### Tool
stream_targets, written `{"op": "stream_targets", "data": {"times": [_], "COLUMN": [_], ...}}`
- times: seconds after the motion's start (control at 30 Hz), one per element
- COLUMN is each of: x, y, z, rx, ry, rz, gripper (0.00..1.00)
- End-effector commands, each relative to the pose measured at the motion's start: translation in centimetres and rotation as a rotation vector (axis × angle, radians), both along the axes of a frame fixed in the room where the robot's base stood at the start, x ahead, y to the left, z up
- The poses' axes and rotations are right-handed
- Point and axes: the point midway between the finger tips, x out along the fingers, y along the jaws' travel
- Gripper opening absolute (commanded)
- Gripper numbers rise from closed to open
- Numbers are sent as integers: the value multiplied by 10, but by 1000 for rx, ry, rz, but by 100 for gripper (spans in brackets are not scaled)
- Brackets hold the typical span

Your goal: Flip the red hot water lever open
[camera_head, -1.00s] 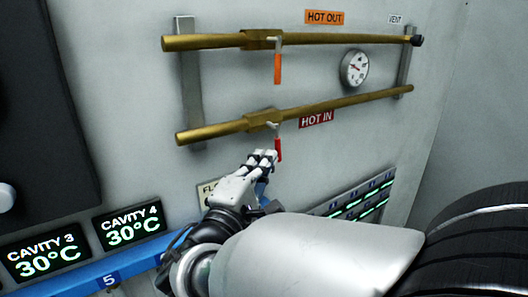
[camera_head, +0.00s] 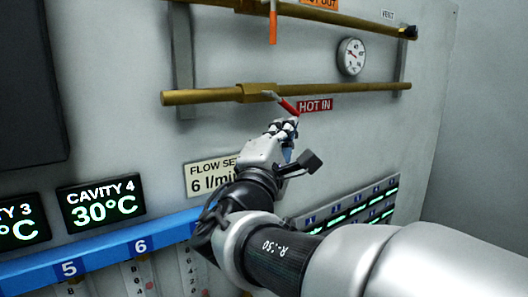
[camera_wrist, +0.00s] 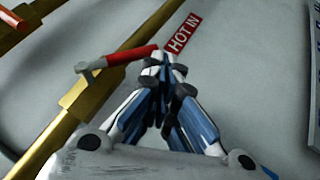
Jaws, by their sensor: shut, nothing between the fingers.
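The red lever (camera_head: 289,106) sits on the lower brass pipe (camera_head: 205,96), beside the red HOT IN label (camera_head: 315,105). It slants down to the right from its valve. In the wrist view the red lever (camera_wrist: 131,54) runs from its metal pivot to my fingertips. My gripper (camera_head: 290,124) is shut with nothing between its fingers, just below the lever's free end. In the wrist view my gripper (camera_wrist: 158,60) has its fingertips against or very near that end; I cannot tell if they touch.
The orange lever (camera_head: 273,27) hangs straight down from the upper brass pipe (camera_head: 340,18). A round gauge (camera_head: 351,56) is between the pipes at right. A flow label (camera_head: 212,177) and the CAVITY 4 display (camera_head: 101,202) are lower left.

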Motion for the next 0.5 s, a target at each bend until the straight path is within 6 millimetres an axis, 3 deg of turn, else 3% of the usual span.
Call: {"op": "stream_targets", "data": {"times": [0.5], "x": [13], "y": [-20], "z": [14], "rx": [0], "ry": [-2], "rz": [-2], "gripper": [0]}}
